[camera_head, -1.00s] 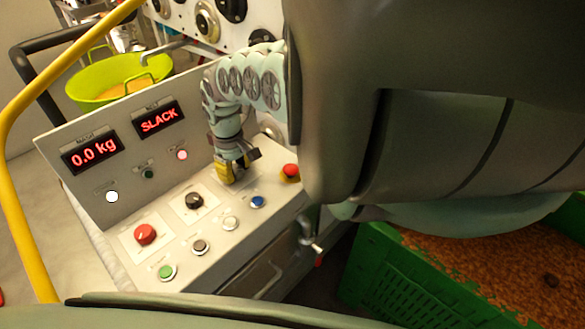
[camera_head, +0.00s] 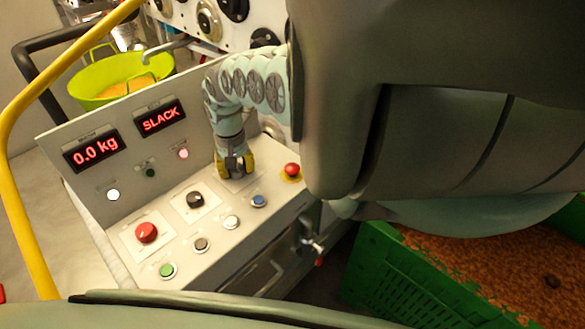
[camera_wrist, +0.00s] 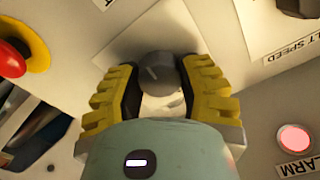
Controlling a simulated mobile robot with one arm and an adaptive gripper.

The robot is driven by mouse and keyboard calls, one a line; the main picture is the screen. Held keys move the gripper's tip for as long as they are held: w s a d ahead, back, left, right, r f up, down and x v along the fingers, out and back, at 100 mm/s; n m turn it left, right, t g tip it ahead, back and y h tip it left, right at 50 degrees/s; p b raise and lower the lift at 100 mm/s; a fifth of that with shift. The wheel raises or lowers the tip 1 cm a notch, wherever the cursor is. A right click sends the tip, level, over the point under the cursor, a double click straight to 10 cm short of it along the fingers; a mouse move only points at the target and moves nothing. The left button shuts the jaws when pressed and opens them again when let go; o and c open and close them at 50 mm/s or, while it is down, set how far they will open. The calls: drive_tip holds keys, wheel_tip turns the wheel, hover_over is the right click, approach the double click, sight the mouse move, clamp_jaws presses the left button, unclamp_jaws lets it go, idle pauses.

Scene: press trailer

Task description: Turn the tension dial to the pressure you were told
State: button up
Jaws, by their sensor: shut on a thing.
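My gripper (camera_head: 235,166) is at the far right part of the control panel (camera_head: 130,282), pointing down. In the wrist view, its yellow-padded fingers (camera_wrist: 160,85) are shut on a round dark grey dial (camera_wrist: 161,72), one finger on each side. The dial has a short light mark on its top face. Its label and scale cannot be read. In the head view my fingers hide the dial. One red display (camera_head: 94,152) reads "0.0 kg" and the other (camera_head: 161,119) reads "SLACK".
A red emergency button (camera_head: 292,169) on a yellow base is close right of my gripper. A black knob (camera_head: 196,199), a red button (camera_head: 146,232) and several small buttons lie nearer and to the left. A green crate (camera_head: 400,290) stands at the right, a lime tub (camera_head: 95,102) behind.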

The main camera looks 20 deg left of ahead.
drive_tip(key=m, duration=0.5)
drive_tip(key=shift+w, duration=0.1)
drive_tip(key=shift+f+m, duration=0.15)
drive_tip(key=shift+m, duration=1.35)
drive_tip(key=o, duration=1.2)
drive_tip(key=shift+o, duration=0.2)
drive_tip(key=shift+r, duration=0.2)
